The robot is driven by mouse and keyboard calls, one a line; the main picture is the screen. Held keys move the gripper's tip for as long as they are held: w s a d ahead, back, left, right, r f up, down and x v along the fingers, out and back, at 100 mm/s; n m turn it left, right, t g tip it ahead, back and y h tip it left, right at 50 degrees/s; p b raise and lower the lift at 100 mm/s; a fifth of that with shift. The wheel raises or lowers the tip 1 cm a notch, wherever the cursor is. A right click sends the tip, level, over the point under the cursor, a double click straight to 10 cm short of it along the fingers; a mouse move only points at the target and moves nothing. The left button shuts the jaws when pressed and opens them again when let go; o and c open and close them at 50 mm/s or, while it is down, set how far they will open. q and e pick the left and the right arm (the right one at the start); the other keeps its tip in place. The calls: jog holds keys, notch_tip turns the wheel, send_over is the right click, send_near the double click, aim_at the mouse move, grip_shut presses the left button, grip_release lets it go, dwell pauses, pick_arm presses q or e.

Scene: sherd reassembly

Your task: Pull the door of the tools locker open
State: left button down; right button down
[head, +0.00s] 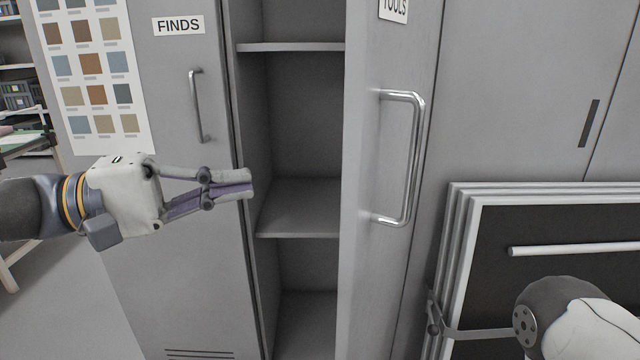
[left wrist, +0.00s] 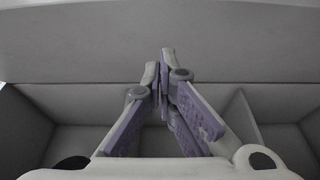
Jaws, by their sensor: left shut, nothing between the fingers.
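The tools locker door (head: 380,270) stands open, swung out to the right, with a "TOOLS" label (head: 393,8) near its top. Its silver bar handle (head: 416,150) is on the door's outer face. The open locker (head: 300,120) shows grey shelves (head: 300,205) with nothing on them. My left gripper (head: 250,183) is shut and empty, in front of the opening's left edge, apart from the door and its handle. In the left wrist view its fingers (left wrist: 164,60) meet at the tips, with grey shelf panels beyond. My right gripper is out of view; only part of the right arm shows at lower right.
The finds locker door (head: 180,270), with its own handle (head: 197,105), is shut on the left. Framed dark panels (head: 570,225) lean against the cabinets at right, near my right arm. A colour chart (head: 95,70) hangs at upper left.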

pick_arm(q)
jog(key=d, duration=0.9)
jog(key=shift+d, duration=0.35)
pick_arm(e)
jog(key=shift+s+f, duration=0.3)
pick_arm(q)
jog(key=shift+f, duration=0.1)
